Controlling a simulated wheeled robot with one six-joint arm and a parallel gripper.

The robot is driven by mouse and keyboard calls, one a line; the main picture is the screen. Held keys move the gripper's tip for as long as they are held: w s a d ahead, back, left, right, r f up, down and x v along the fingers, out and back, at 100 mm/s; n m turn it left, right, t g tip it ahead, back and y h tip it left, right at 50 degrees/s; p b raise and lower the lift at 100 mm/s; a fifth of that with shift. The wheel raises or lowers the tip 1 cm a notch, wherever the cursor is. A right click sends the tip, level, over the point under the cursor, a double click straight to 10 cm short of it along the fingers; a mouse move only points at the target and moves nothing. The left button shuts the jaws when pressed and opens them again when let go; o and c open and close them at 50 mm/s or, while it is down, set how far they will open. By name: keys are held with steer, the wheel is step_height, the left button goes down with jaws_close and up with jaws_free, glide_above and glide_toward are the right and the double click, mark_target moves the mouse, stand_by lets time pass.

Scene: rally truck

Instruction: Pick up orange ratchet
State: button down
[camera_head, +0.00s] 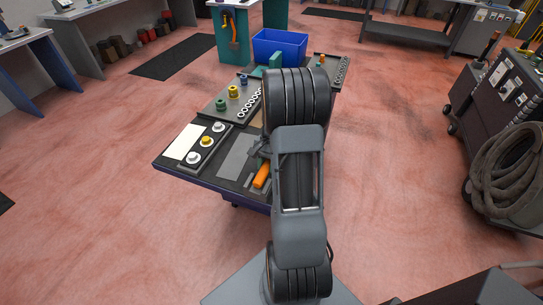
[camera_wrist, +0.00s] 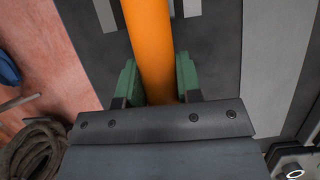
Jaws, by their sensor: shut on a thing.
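The orange ratchet (camera_head: 262,174) shows its orange handle near the front right edge of the dark work table (camera_head: 172,164), with the rest hidden by my arm. In the wrist view its orange handle (camera_wrist: 150,42) runs up between the green fingers of my gripper (camera_wrist: 155,85). My gripper is shut on the handle, a finger on each side. The ratchet's far end is outside the wrist view. I cannot tell whether the ratchet is touching the table.
A tray with white and yellow knobs (camera_head: 207,141) and a white sheet (camera_head: 184,141) lie left of the ratchet. A coiled hose (camera_head: 506,180) hangs on a dark cart at right. Open floor surrounds the table.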

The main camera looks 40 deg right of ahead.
steer(key=shift+r, duration=0.2)
steer(key=shift+r, duration=0.7)
steer(key=w+a+r+b, duration=0.1)
steer(key=w+r, duration=1)
steer(key=w, duration=0.3)
steer(key=shift+a+r, duration=0.15)
steer(key=shift+a, duration=0.25)
